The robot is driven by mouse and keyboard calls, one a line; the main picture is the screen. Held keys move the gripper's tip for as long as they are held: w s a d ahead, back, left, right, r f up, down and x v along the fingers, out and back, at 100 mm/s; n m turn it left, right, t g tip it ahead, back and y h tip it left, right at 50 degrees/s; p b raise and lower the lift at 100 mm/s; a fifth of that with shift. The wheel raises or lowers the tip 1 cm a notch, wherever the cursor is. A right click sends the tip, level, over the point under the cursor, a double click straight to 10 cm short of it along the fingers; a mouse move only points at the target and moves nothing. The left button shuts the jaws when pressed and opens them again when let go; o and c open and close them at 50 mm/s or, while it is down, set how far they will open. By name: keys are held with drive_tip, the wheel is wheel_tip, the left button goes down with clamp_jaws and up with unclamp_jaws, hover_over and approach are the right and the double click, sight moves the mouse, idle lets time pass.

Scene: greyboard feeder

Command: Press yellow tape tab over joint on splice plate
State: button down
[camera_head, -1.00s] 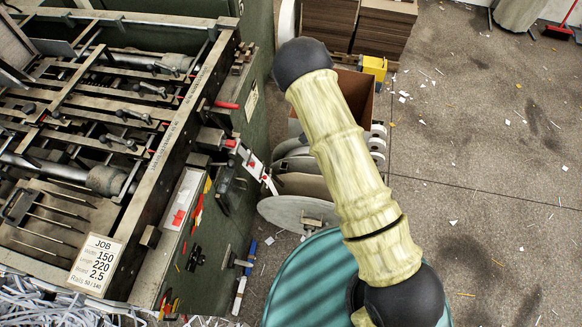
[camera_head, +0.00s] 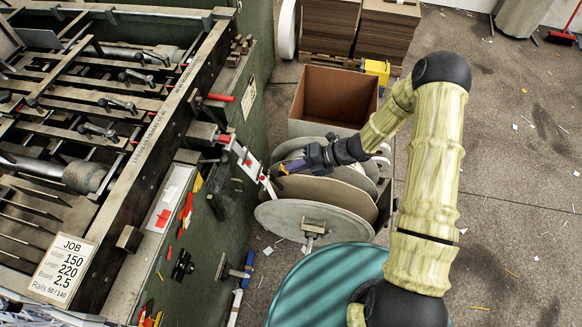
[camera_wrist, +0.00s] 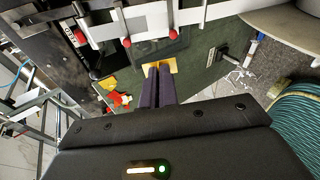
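The splice plate (camera_head: 250,165) is a narrow pale strip with red-knobbed clamps on the machine's side. It also shows at the top of the wrist view (camera_wrist: 146,20). My gripper (camera_head: 284,168) is beside the plate's lower right end, with its purple fingers pointing left at it. In the wrist view the fingers are close together, with a yellow tape tab (camera_wrist: 172,66) at their tips, apparently pinched between them. The tab appears just below the plate's edge in that view; whether it touches cannot be told. The joint itself is not distinguishable.
Large pale reel discs (camera_head: 312,220) stand directly under my forearm. An open cardboard box (camera_head: 340,92) is behind them. A teal drum (camera_head: 325,285) is in front.

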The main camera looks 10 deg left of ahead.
drive_tip(key=w+a+m+t+y+b, duration=0.1)
drive_tip(key=m+t, duration=0.1)
drive_tip(key=shift+w+a+f+t, duration=0.1)
drive_tip(key=shift+w+a+t, duration=0.05)
drive_tip(key=shift+t, duration=0.15)
drive_tip(key=shift+a+f+b, duration=0.15)
drive_tip(key=shift+a+b, duration=0.1)
drive_tip(key=shift+b, duration=0.1)
drive_tip(key=b, duration=0.5)
approach(251, 166)
drive_tip(key=shift+x, duration=2.85)
drive_tip(key=shift+w+a+f, duration=0.2)
drive_tip(key=shift+a, duration=0.15)
idle(1.7)
drive_tip(key=c, duration=1.6)
unclamp_jaws()
